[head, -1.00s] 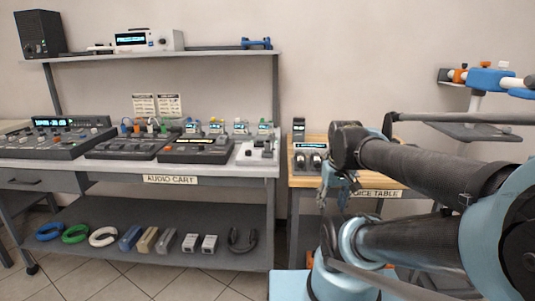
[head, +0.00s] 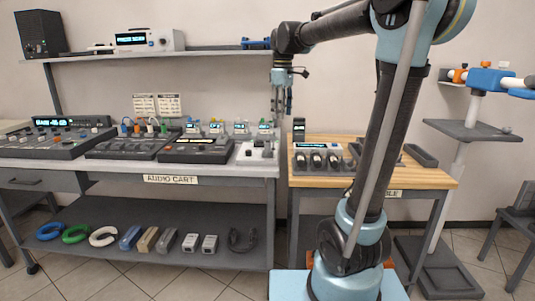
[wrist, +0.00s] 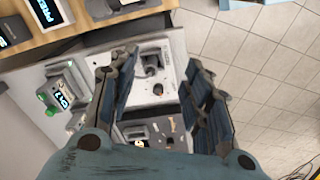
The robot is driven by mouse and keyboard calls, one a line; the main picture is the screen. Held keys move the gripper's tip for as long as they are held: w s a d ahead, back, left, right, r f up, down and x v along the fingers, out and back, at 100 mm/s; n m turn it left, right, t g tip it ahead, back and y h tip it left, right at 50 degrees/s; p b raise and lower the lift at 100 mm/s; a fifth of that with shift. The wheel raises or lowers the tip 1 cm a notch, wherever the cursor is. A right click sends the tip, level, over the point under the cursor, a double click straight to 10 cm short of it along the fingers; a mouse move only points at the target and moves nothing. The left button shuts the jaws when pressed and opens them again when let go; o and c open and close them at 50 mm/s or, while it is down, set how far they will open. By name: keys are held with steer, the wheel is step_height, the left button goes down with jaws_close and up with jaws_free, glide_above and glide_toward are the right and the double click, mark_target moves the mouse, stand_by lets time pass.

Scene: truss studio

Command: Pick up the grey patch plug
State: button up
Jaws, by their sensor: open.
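My gripper (head: 283,108) hangs pointing down above the right end of the audio cart. In the wrist view its fingers (wrist: 161,68) are spread, with nothing between them. Below them lies a white panel (wrist: 172,88) carrying dark grey upright parts (wrist: 152,68). The same panel shows at the cart's right end in the head view (head: 243,159), with its dark grey parts (head: 267,147). One of these may be the grey patch plug, but I cannot tell for certain. The gripper is well above the panel and apart from it.
Mixers (head: 195,150) and small screened devices (head: 215,129) fill the cart's top. An upper shelf (head: 150,56) runs behind, near my gripper. A wooden table (head: 425,178) with devices (head: 318,157) stands right of the cart. Headphones and blocks sit on the lower shelf (head: 190,218).

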steer(key=r+n, duration=0.2)
glide_above(268, 142)
steer(key=w, duration=0.1)
step_height(268, 142, down, 12)
steer(key=shift+d+r, duration=0.1)
steer(key=shift+r, duration=0.05)
steer(key=shift+s+f, duration=0.25)
steer(key=shift+f, duration=1.2)
steer(key=shift+s+f, duration=0.2)
steer(key=shift+f, duration=1.2)
jaws_close()
